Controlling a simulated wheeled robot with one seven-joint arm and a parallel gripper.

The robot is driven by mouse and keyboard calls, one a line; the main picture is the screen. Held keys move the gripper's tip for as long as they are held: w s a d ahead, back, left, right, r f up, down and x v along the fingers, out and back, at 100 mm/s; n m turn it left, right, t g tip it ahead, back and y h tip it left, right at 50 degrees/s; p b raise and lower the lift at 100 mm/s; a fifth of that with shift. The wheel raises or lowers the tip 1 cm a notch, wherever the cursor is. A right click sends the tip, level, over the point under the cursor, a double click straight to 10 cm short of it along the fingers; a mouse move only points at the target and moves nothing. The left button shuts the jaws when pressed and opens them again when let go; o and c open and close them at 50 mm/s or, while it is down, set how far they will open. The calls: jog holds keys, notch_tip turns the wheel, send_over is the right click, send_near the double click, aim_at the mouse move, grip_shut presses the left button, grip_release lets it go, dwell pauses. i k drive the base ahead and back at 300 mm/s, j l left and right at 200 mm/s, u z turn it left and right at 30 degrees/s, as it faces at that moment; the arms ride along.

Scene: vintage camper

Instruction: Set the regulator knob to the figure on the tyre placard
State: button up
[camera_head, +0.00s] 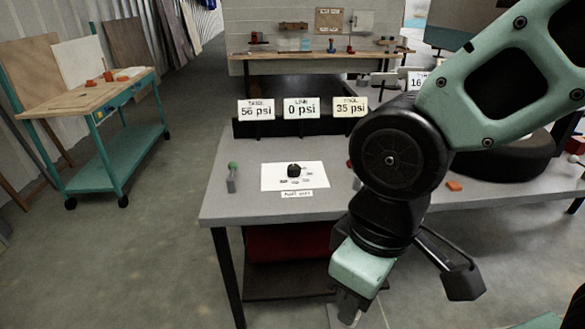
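A black knob (294,170) sits on a white sheet (272,183) on the grey bench; small marks lie around it, too small to read. Behind it stand three white cards: a left card (256,110) reading 56 psi, a middle card (301,109) reading 0 psi and a right card (350,107) reading 35 psi. Another card (417,80) shows only "16", the rest hidden by my arm. A dark tyre (505,160) lies on the bench at right, partly hidden. My gripper (350,308) hangs below the bench's front edge, away from the knob; its finger opening is unclear.
A small green-topped lever or post (232,176) stands left of the sheet. An orange piece (454,186) lies right of my arm. A teal trolley (115,150) stands at left, with open floor between. Another workbench (315,55) is at the back.

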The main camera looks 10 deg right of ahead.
aim_at(294, 170)
jog(key=z, duration=1.25)
jog(key=u, duration=1.25)
jog(key=i+j+z, duration=0.15)
jog(key=i+j, duration=0.15)
jog(key=i, duration=0.15)
jog(key=i+j+z, duration=0.1)
jog(key=i+j, duration=0.25)
jog(key=i, duration=0.1)
